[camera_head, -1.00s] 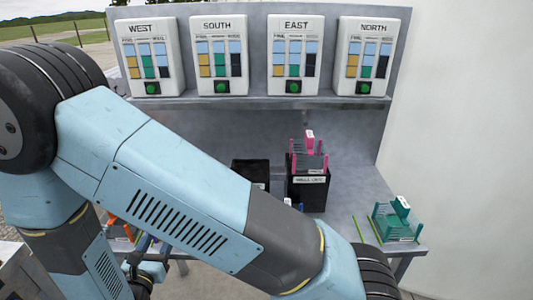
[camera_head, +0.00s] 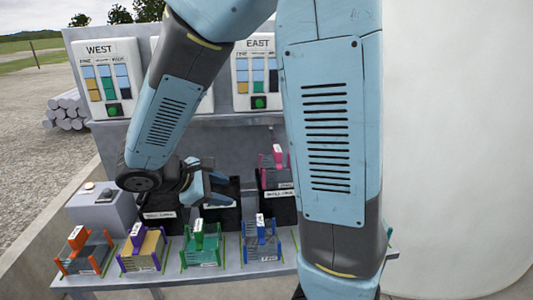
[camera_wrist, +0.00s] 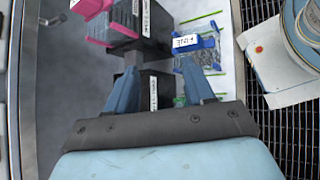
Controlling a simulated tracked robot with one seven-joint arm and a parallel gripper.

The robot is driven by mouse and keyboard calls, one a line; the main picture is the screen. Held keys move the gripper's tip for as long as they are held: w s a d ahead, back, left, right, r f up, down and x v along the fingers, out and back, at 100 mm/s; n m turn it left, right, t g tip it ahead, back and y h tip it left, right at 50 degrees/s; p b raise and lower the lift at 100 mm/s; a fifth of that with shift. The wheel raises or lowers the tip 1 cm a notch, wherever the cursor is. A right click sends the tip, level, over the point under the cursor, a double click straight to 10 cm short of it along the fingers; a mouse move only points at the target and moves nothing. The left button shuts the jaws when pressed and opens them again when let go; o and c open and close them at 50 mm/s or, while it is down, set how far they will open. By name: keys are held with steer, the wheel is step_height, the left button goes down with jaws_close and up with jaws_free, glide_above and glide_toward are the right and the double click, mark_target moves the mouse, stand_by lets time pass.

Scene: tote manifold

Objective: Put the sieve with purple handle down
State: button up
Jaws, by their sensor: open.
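The sieve with purple handle (camera_head: 141,248) stands upright on the front strip of the bench in the head view, between an orange-handled and a green-handled sieve. Its tray looks yellow-tan, and a white tag sits on its handle. My gripper (camera_head: 212,188) is above the bench, behind and to the right of this sieve, clearly apart from it. In the wrist view my gripper (camera_wrist: 158,75) has its two blue fingers spread with nothing held between them. The purple sieve does not show in the wrist view.
Orange (camera_head: 84,250), green (camera_head: 201,245) and blue (camera_head: 262,242) sieves share the front strip. The blue one also shows in the wrist view (camera_wrist: 197,58). Black bins (camera_head: 163,217) stand behind; a pink sieve (camera_head: 277,170) is in the right one. A grey box (camera_head: 101,212) stands left.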

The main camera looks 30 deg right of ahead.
steer(key=s+d+r+m+t+y, duration=0.3)
steer(key=s+d+r+m+y, duration=0.4)
steer(key=s+r+m+y, duration=0.3)
step_height(320, 180, up, 3)
steer(key=m, duration=0.3)
steer(key=shift+s+r, duration=0.15)
steer(key=shift+s, duration=0.25)
